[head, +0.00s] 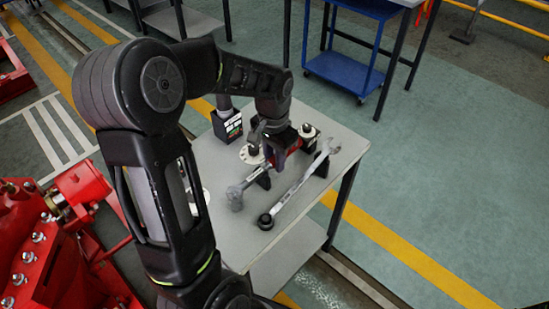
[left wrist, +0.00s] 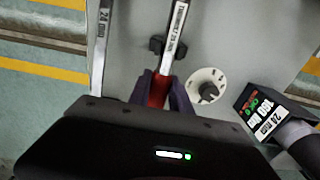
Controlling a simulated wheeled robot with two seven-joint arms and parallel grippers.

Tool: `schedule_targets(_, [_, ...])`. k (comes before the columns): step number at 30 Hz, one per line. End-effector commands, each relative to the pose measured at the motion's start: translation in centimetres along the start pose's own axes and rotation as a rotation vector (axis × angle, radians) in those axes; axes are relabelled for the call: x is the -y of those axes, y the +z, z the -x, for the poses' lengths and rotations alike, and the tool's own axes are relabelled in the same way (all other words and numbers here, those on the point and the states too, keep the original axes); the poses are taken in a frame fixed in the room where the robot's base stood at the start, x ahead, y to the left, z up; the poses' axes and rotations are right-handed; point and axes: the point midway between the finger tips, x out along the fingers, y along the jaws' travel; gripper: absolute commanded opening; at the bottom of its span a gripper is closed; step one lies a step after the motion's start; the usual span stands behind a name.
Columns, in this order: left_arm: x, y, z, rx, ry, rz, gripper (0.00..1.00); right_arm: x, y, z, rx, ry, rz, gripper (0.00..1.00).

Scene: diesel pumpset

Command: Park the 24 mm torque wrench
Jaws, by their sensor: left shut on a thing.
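The torque wrench has a red grip (left wrist: 158,90) and a pale labelled shaft (left wrist: 175,30). My left gripper (head: 277,150) is shut on the red grip, and its two dark fingers flank the grip in the left wrist view (left wrist: 161,94). The wrench's grey head (head: 235,196) points towards the table's near left side. The shaft passes over or between the prongs of a black rest (head: 263,181), also in the left wrist view (left wrist: 157,46). I cannot tell whether it touches the rest. My right gripper is not in view.
A long grey spanner (head: 299,187) marked 24 mm (left wrist: 102,28) lies beside the wrench, with a black ring (head: 265,221) near its end. A white dial (left wrist: 207,86) and a black box labelled 24 mm (left wrist: 262,118) stand on the grey table (head: 215,160). Red machinery (head: 40,250) is at left.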

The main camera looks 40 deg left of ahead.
Motion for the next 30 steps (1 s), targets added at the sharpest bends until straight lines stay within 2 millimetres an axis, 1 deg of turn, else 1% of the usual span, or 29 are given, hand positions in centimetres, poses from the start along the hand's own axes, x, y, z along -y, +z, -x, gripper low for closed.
schedule_targets(2, [0.0,-0.1,-0.1,-0.002,-0.001,0.000,0.00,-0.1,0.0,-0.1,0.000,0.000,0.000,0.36])
schedule_targets(3, [0.0,-0.1,0.0,-0.002,-0.001,0.000,0.28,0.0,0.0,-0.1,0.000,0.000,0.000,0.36])
schedule_targets(11, [0.0,0.0,-0.1,-0.001,0.000,0.000,0.49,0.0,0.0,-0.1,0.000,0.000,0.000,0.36])
schedule_targets(18, [0.0,0.1,-0.2,0.002,0.001,0.000,0.50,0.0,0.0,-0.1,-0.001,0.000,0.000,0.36])
schedule_targets(22, [0.0,0.0,0.3,0.001,0.000,0.000,0.50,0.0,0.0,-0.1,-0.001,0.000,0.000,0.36])
schedule_targets(26, [0.1,-0.1,1.8,-0.002,-0.001,0.000,0.50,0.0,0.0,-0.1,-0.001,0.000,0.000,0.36])
schedule_targets(30, [0.0,-0.1,4.2,-0.004,-0.002,-0.001,0.50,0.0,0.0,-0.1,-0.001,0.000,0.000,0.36])
